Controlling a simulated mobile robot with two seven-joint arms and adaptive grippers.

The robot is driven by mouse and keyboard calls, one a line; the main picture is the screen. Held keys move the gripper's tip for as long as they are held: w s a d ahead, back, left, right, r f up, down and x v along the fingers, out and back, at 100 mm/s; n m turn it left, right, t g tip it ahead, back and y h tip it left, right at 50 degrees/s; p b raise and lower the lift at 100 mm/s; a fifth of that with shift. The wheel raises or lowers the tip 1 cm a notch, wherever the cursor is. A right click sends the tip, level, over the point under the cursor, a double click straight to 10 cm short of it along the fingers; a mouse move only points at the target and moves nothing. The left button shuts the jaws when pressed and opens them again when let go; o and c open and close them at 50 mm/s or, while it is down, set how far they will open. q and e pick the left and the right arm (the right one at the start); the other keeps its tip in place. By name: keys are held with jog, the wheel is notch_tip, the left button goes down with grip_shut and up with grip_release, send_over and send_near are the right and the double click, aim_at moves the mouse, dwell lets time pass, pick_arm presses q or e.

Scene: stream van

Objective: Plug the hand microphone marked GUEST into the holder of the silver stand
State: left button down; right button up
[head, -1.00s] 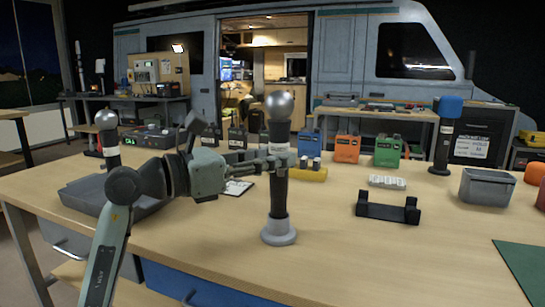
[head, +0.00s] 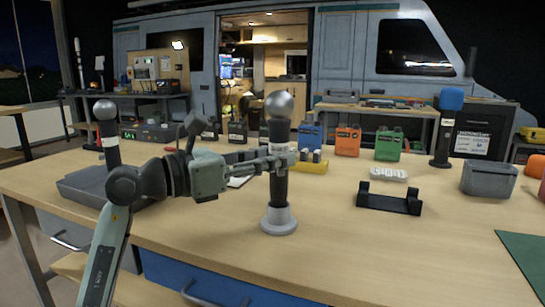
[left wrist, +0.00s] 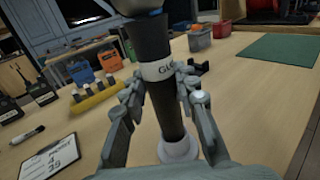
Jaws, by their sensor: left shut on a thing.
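A black hand microphone with a silver ball head (head: 279,104) stands upright near the table's front edge. My right gripper is not in view.
Another silver-headed microphone (head: 106,135) stands at left by a grey tray (head: 80,186). A blue-headed one (head: 447,130) stands at right. A black cradle (head: 388,203), yellow block (head: 310,166), several radios and a grey bin (head: 488,180) lie around.

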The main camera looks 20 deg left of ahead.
pick_arm(q)
jog(key=shift+f+b, duration=0.45)
jog(key=shift+f, duration=0.1)
jog(key=c, duration=1.1)
grip_release()
jog(key=shift+s, duration=0.1)
jog(key=v, duration=1.2)
